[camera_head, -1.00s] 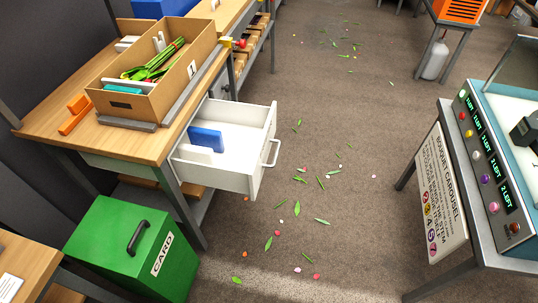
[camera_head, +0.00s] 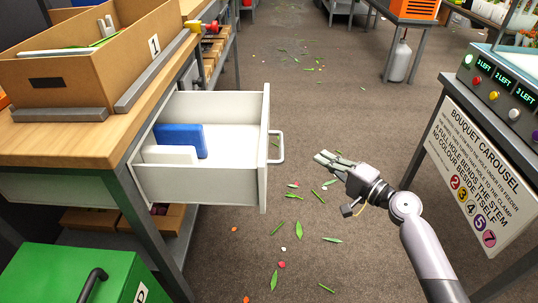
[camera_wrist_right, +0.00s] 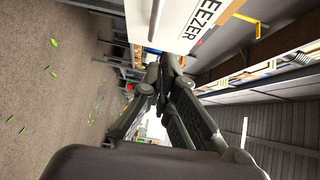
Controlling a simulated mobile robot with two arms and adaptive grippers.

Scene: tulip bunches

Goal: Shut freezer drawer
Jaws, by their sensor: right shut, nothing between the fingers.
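The white freezer drawer (camera_head: 200,183) stands pulled out from under the wooden table in the head view. A blue block (camera_head: 182,139) and a white block (camera_head: 168,155) lie inside it. Its bar handle (camera_head: 281,147) is on the front face at the right. My right gripper (camera_head: 326,160) is shut and empty, to the right of the handle and apart from it. In the right wrist view, the fingers (camera_wrist_right: 166,72) point toward the white drawer front (camera_wrist_right: 180,22), where part of the word "FREEZER" shows. My left gripper is not in view.
A cardboard box (camera_head: 90,65) marked 1 stands on the wooden table (camera_head: 60,140). A green card bin (camera_head: 60,280) is at the lower left. The bouquet carousel stand (camera_head: 480,165) is at the right. The floor aisle between is clear except for leaves and petals.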

